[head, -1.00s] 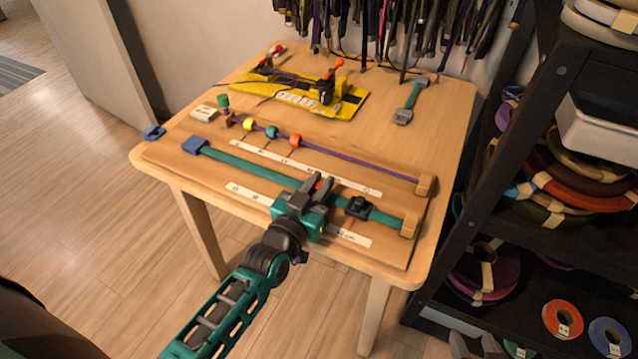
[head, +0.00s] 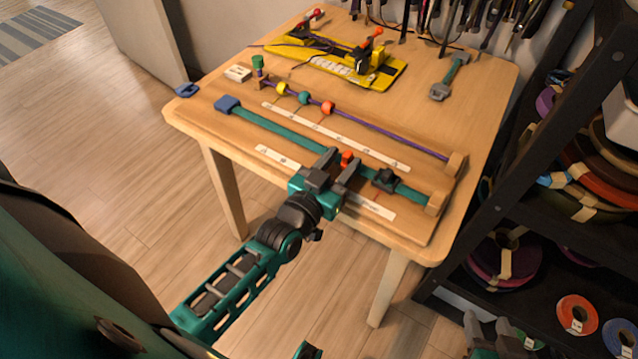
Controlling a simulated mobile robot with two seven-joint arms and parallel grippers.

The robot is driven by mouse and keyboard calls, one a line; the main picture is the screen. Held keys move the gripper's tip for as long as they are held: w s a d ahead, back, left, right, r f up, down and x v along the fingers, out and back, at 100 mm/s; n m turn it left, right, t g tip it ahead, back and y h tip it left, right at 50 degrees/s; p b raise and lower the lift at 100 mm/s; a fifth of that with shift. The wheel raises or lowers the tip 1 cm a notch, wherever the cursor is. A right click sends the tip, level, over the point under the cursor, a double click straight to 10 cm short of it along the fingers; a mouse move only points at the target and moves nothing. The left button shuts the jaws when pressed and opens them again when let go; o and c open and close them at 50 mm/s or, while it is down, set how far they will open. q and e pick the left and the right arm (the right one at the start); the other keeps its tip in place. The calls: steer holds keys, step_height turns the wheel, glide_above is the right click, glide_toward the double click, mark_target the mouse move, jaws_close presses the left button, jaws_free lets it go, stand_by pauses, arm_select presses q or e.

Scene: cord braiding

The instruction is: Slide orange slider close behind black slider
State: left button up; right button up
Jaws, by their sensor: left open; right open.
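A small orange-red slider (head: 347,159) is on the teal cord (head: 276,131) that runs along the wooden board. The black slider (head: 385,180) is on the same cord to its right, with a gap of bare cord between them. My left gripper (head: 340,164) is open, with its fingers at the orange slider, which shows between and just beyond the fingertips. I cannot tell whether the fingers touch it. My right gripper (head: 487,323) is open and empty at the bottom right, away from the table.
A purple cord (head: 385,132) with yellow, green and orange beads runs behind the teal one. Wooden end blocks (head: 437,203) stand at the right. A yellow jig (head: 340,62) and a grey-teal tool (head: 449,76) lie farther back. A black shelf (head: 520,150) stands right.

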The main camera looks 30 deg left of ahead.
arm_select(q)
steer(key=s, duration=1)
steer(key=shift+a+p, duration=0.4)
